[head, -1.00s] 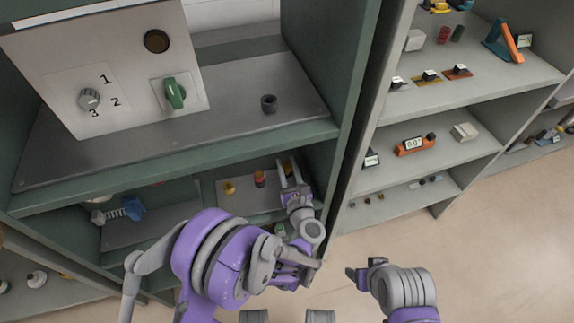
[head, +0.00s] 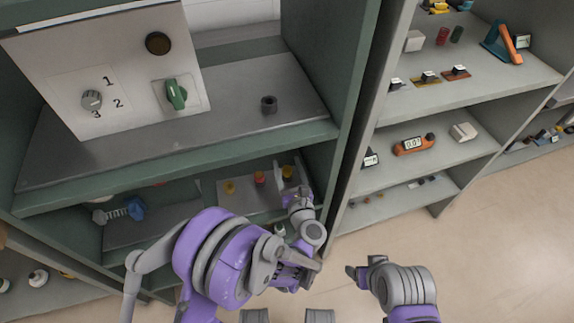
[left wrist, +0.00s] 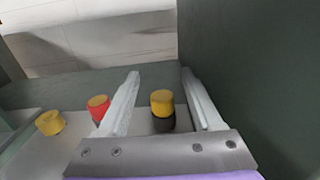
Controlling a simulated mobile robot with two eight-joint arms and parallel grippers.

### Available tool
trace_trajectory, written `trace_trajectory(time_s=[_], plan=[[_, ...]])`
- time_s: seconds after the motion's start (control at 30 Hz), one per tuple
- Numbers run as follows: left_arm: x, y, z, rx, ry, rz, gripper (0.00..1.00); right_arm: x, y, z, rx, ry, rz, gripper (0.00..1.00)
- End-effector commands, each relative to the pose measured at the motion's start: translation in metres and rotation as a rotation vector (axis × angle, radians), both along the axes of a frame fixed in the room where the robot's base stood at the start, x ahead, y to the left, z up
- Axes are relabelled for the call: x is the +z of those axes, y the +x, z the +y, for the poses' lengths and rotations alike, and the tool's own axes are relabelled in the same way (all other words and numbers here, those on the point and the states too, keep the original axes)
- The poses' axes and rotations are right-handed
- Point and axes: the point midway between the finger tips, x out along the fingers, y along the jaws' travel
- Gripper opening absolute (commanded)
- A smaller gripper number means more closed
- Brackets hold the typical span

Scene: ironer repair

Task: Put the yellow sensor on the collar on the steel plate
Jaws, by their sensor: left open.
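A yellow-topped sensor with a dark base (left wrist: 162,106) stands upright between the fingers of my left gripper (left wrist: 158,100) in the left wrist view, with a gap on both sides. It also shows in the head view (head: 287,172). My left gripper is open, at the lower shelf (head: 298,190). A red piece (left wrist: 98,106) and another yellow piece (left wrist: 50,122) stand to the left. The collar (head: 269,104), a short dark hollow cylinder, stands on the steel plate (head: 225,135) above. My right gripper (head: 358,276) is low over the floor; its opening is unclear.
A white panel (head: 125,45) with a knob and a green switch stands on the steel plate. The green cabinet's front edge (head: 180,165) lies between the lower shelf and the plate. A grey shelf unit (head: 470,90) with small parts stands right.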

Motion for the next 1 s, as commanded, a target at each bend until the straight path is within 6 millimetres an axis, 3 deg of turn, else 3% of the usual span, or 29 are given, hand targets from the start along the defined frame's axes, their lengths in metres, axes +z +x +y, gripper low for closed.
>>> trace_trajectory(time_s=[0.3,0.5,0.87,1.0], plan=[[-0.002,-0.072,-0.019,-0.005,-0.002,0.000,0.66,-0.001,0.000,0.000,0.000,0.000,0.000,0.70],[-0.002,-0.099,-0.026,-0.003,-0.001,0.001,0.66,-0.001,0.000,0.000,0.000,0.000,0.000,0.70],[-0.001,-0.107,-0.027,-0.004,0.005,0.001,0.66,-0.001,0.000,0.000,0.000,0.000,0.000,0.70],[0.022,-0.094,-0.026,-0.065,0.139,-0.003,0.66,-0.001,0.000,0.000,0.000,0.000,0.000,0.70]])
